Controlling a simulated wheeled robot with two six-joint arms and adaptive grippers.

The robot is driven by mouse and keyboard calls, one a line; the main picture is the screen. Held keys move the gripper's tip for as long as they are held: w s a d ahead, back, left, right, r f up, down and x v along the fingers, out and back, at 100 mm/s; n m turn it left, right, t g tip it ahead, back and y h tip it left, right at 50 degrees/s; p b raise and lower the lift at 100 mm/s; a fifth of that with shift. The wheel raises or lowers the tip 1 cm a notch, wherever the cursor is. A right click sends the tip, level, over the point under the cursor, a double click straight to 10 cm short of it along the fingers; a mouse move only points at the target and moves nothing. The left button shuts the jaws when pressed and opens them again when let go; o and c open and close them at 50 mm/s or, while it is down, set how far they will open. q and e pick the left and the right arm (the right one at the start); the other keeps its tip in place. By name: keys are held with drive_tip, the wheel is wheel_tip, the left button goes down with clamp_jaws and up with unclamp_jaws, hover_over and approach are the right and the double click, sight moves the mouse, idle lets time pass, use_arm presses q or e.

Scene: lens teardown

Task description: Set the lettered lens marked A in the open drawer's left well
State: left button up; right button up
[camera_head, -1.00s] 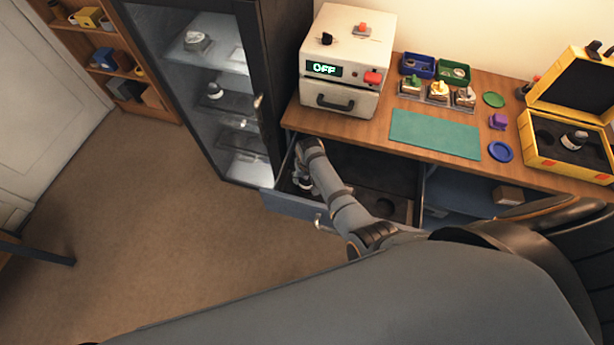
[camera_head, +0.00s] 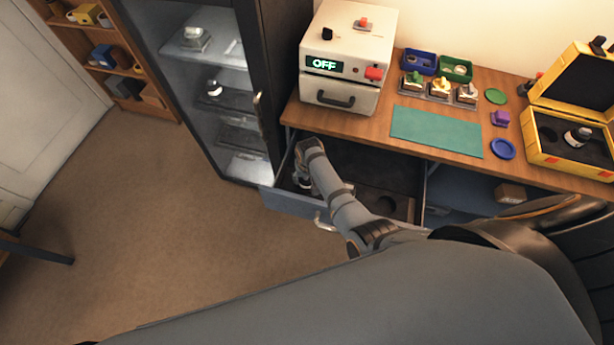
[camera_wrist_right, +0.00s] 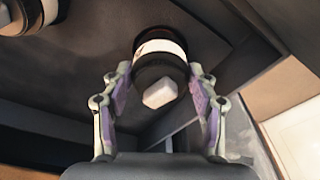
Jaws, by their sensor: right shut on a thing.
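The open drawer (camera_head: 285,204) sits under the table with a dark inside. In the head view this gripper (camera_head: 302,180) is inside the drawer's left part, mostly covered by my wrist. Whether the lens touches the drawer floor cannot be told. My left gripper is not in view.
A white box reading OFF (camera_head: 347,55) stands on the table above the drawer. A glass-door cabinet (camera_head: 262,110) is close at the left. A teal mat (camera_head: 437,132) and an open yellow case (camera_head: 575,155) are at the right. Another round part (camera_wrist_right: 28,14) shows in the wrist view.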

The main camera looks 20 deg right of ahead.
drive_tip(key=shift+f+b, duration=0.35)
drive_tip(key=shift+f, duration=0.15)
drive_tip(key=o, duration=1.2)
drive_tip(key=shift+o, duration=0.3)
drive_tip(key=shift+o, duration=1.4)
drive_tip(key=shift+r, duration=0.1)
wheel_tip(320, 180, up, 9)
drive_tip(key=p, duration=0.9)
drive_tip(key=shift+p, duration=0.35)
